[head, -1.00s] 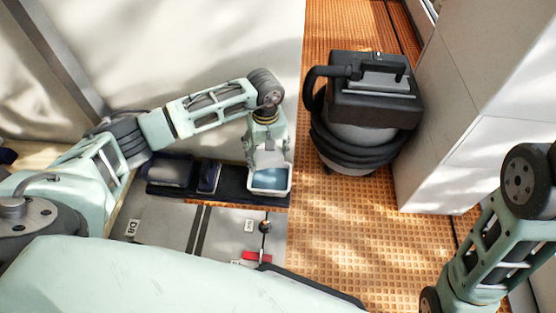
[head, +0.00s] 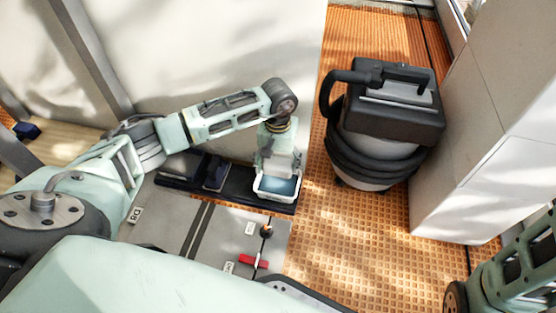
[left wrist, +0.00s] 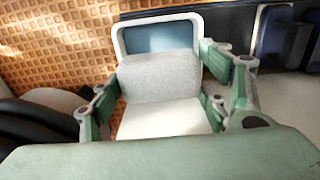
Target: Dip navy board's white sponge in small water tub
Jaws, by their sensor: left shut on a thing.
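My left gripper (head: 279,163) is at the small water tub (head: 265,196), at the right end of a long dark navy board (head: 230,196). It is shut on the white sponge (left wrist: 160,78), a pale block with a speckled grey face, held between its green fingers in the left wrist view. The tub (left wrist: 117,40) has a white rim and blue water (left wrist: 160,37). The sponge overlaps the tub's near part in that view; I cannot tell whether it touches the water. My right gripper is out of view; only part of that arm shows at lower right.
Navy blocks (head: 215,175) stand on the board left of the tub. A black and grey vacuum (head: 385,125) stands to the right on orange textured floor. Grey tiles (head: 165,222) with a red clip (head: 253,262) lie in front. A pale wall rises behind.

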